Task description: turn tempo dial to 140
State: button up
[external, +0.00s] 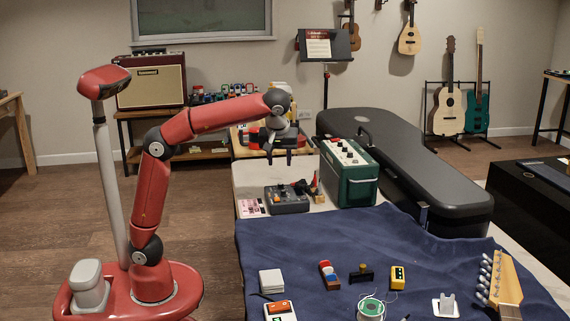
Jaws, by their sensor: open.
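My gripper (279,158) points down above the left part of the bench, with its fingers apart and nothing seen between them. Below it a dark grey box (288,204) with knobs on top sits on the bench. A green amplifier (350,188) with a row of knobs on its pale top stands just right of it. A white and orange device (281,311) lies at the front edge of the blue cloth, partly cut off by the frame. No dial marked tempo, and no number, can be read at this size, so I cannot tell which knob it is.
A long black guitar case (408,170) lies behind the amplifier. A pink card (252,207) is left of the grey box. Small parts and a solder spool (371,308) lie on the blue cloth (330,238); its middle is clear. A guitar headstock (503,280) is at right.

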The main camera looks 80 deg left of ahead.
aim_at(280, 184)
notch_tip(280, 184, down, 2)
jog(key=shift+a+f, duration=0.1)
jog(key=shift+f, duration=0.05)
jog(key=b+x, duration=0.1)
jog(key=x, duration=0.6)
grip_shut()
